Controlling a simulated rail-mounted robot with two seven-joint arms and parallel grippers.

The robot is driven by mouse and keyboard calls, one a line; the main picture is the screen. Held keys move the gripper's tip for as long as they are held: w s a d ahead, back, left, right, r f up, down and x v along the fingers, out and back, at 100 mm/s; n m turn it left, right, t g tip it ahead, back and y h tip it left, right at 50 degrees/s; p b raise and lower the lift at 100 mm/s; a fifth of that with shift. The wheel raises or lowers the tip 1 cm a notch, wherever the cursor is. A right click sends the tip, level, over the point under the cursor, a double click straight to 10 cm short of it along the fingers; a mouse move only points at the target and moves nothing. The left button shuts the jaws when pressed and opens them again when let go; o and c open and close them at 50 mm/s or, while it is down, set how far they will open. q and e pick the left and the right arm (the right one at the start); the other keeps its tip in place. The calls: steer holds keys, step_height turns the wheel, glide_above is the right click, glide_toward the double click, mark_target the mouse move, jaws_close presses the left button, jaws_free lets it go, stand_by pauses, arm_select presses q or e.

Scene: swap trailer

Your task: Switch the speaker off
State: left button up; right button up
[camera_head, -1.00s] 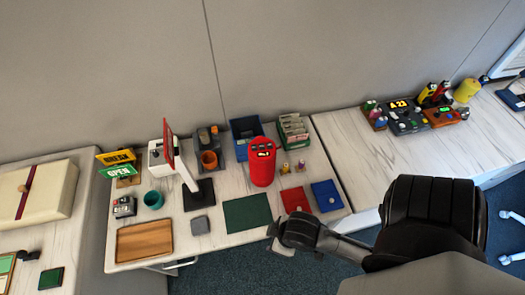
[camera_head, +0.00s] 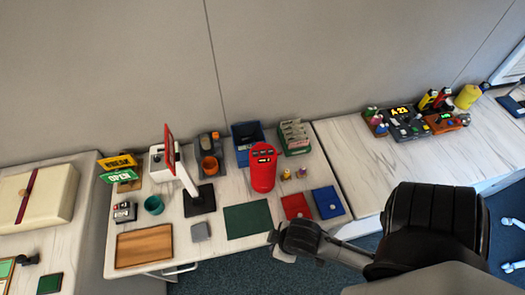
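The speaker appears to be the red upright cylinder (camera_head: 263,177) on the white marbled counter. Small lit marks show on a dark panel near its top, too small to read. My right gripper (camera_head: 277,246) is at the counter's front edge, below and a little right of the speaker in the picture and clear of it. Its two fingers look spread, with nothing visible between them. My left gripper is out of view.
A green mat (camera_head: 248,219), a red pad (camera_head: 296,206) and a blue pad (camera_head: 328,202) lie in front of the speaker. A blue bin (camera_head: 243,155) and a green card box (camera_head: 294,150) stand behind it. Small figures (camera_head: 286,174) stand to its right.

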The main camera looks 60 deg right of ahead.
jaws_close()
stand_by(1.1)
